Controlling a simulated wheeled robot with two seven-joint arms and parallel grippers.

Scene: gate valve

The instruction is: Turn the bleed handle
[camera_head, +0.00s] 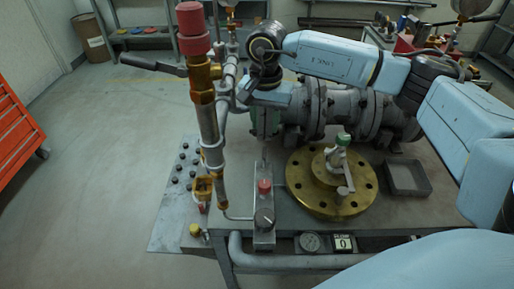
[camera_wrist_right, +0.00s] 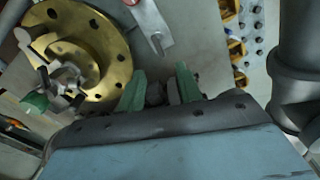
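A small metal valve with a green cap and a pale lever (camera_head: 342,165) stands on the round brass flange (camera_head: 305,196). It is the likeliest bleed handle, but no label shows. It also shows at the left of the right wrist view, with its green cap (camera_wrist_right: 35,102) on the flange (camera_wrist_right: 115,55). My right gripper (camera_head: 265,120) points down over the bench, left of and behind the flange. In the wrist view its green fingers (camera_wrist_right: 158,88) are spread apart, with no grasped object clear between them. My left gripper is not in view.
A tall pipe (camera_head: 211,135) with a red top and dark lever stands left of my right gripper. A small block with a red knob (camera_head: 264,187) sits at the bench front. Grey flanged piping (camera_head: 350,108) lies behind. A grey tray (camera_head: 407,192) is right of the flange.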

